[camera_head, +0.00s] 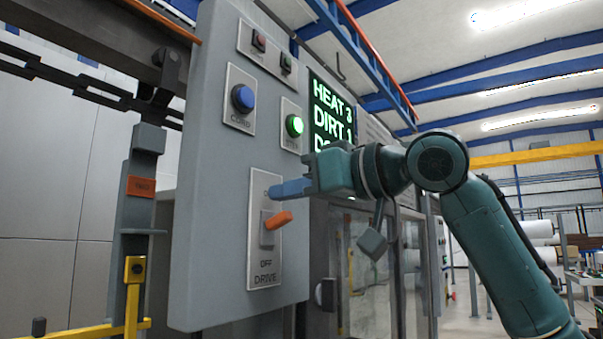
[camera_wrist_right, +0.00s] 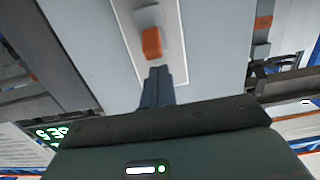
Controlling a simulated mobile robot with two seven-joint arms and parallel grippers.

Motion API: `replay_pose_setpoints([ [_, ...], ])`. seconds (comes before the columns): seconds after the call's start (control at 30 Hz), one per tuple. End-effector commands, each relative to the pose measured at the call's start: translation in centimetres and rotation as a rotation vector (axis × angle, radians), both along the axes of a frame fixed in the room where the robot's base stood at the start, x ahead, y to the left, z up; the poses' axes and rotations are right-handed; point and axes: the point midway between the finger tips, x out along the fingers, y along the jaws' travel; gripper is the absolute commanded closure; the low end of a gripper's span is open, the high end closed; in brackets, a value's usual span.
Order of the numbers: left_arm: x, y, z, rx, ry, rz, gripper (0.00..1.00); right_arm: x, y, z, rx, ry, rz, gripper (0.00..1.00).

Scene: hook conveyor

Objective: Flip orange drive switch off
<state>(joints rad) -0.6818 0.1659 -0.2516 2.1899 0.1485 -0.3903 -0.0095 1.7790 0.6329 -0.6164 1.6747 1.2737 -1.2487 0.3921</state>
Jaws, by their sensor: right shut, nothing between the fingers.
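The orange drive switch lever (camera_head: 278,220) sticks out from a light plate (camera_head: 264,265) marked OFF and DRIVE, low on the grey control panel (camera_head: 210,215). The lever points out and to the right in the head view. My right gripper (camera_head: 272,190) is shut and empty, its blue-grey fingertips just above the lever and near the upper part of the plate. In the right wrist view the orange lever (camera_wrist_right: 152,43) lies just beyond the shut fingertips (camera_wrist_right: 158,72). I cannot tell whether they touch it. My left gripper is not in view.
Above the switch are a blue button (camera_head: 242,98) and a lit green button (camera_head: 294,125). A green-lettered display (camera_head: 332,115) is beside them. A chain conveyor (camera_head: 75,80) and a post with an orange tag (camera_head: 141,187) stand left of the panel.

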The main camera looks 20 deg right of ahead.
Motion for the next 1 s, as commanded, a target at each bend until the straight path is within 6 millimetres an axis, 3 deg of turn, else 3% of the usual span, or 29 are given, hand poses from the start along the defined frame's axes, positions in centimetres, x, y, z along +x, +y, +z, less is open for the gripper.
replay_pose_setpoints([
  [0.2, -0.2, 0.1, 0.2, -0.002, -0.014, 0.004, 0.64, -0.5, -0.4, -1.3, 0.001, -0.001, 0.0, 1.0],
  [1.0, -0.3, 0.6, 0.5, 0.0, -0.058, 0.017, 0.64, -0.8, -0.6, -1.8, 0.043, -0.055, 0.001, 1.0],
])
